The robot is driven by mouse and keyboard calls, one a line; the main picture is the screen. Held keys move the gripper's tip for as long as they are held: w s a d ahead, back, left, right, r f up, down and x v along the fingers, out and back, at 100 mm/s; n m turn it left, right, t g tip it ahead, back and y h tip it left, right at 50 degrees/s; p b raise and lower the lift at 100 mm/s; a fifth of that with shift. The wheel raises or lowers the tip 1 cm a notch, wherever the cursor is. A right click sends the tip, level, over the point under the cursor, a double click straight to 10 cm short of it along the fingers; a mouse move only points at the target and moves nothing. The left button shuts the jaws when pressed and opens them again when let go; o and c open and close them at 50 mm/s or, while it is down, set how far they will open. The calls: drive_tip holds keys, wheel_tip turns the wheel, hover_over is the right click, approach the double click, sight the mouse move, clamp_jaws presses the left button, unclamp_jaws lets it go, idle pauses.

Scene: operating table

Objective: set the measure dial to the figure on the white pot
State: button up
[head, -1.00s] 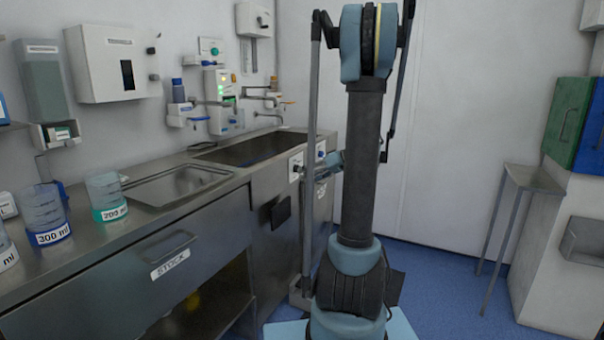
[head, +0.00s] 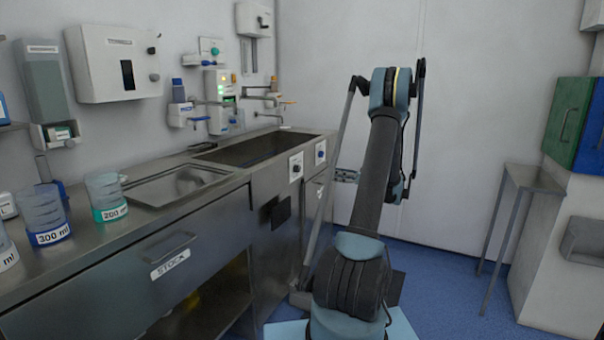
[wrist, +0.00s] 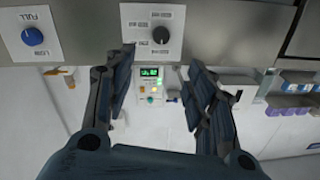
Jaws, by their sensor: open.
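The measure dial, a black knob (wrist: 161,36) on a white card with several figures, shows at the top of the wrist view. The figures look upside down and blurred, and I cannot tell where the knob points. In the head view its card (head: 296,167) is on the counter front. My gripper (wrist: 160,62) is open, with nothing between its fingers; the knob lies just beyond the fingertips in the picture. A pale pot (head: 6,252), perhaps the white one, is cut by the left edge of the head view; only "ml" shows and its number is hidden.
A blue knob (wrist: 33,36) on a second card sits beside the dial. The blue 300 ml pot (head: 48,215) and green 200 ml pot (head: 106,198) stand on the steel counter (head: 150,222). Floor (head: 440,290) is open at right, before a small side table (head: 520,180).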

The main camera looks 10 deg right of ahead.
sight(299, 169)
drive_tip(key=x, duration=1.7)
drive_tip(key=shift+c, duration=0.6)
drive_tip(key=c, duration=1)
